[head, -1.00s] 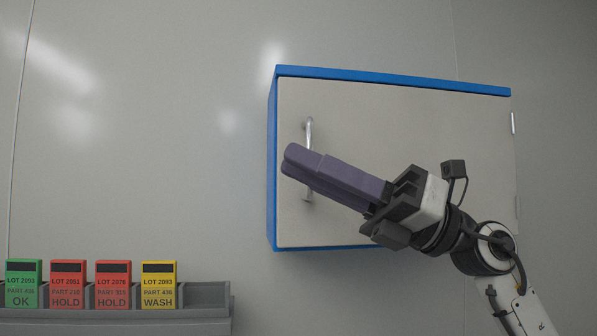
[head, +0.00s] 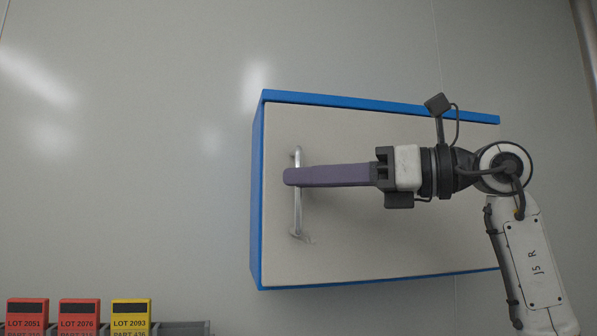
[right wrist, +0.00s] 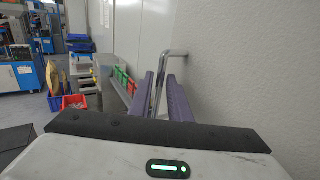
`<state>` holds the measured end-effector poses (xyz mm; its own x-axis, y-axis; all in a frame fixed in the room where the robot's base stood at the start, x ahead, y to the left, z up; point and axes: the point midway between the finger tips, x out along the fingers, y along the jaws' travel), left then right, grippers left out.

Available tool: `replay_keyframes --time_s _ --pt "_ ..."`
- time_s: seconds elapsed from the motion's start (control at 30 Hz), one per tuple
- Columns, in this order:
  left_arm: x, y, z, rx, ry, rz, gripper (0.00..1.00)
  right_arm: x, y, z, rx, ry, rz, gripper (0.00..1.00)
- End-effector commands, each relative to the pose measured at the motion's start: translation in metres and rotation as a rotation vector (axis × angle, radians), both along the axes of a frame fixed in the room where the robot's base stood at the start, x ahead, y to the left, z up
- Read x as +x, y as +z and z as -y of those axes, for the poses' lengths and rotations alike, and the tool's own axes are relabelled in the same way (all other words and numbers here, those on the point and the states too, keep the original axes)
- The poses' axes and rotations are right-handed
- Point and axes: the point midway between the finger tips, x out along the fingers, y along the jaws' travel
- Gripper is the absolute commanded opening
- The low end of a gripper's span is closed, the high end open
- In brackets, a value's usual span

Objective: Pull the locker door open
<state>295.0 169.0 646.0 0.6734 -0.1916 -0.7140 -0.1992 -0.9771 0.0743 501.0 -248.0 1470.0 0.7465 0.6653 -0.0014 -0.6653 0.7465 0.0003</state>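The locker (head: 257,200) is a blue-edged box on the wall in the head view, and its pale door (head: 370,245) looks shut. A silver upright bar handle (head: 298,212) is near the door's left edge. My right gripper (head: 290,177) reaches in level from the right, its purple fingers crossing the handle's middle and hiding part of it. In the right wrist view the fingers (right wrist: 161,78) are apart, with the handle (right wrist: 162,85) between them and the right finger on the door side. Contact with the bar is unclear. My left gripper is not in view.
A grey rack (head: 185,327) with red cards (head: 27,308) and a yellow card (head: 130,308) is at the lower left. The wall left of the locker is bare. The right wrist view shows blue (right wrist: 55,103) and red bins (right wrist: 73,101) farther off.

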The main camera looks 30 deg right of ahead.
Motion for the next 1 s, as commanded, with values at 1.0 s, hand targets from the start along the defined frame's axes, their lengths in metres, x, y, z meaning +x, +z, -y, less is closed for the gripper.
replay_keyframes --time_s 1.0 --pt "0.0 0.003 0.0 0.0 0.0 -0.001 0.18 0.004 0.0 -0.015 0.001 0.026 0.002 0.0"
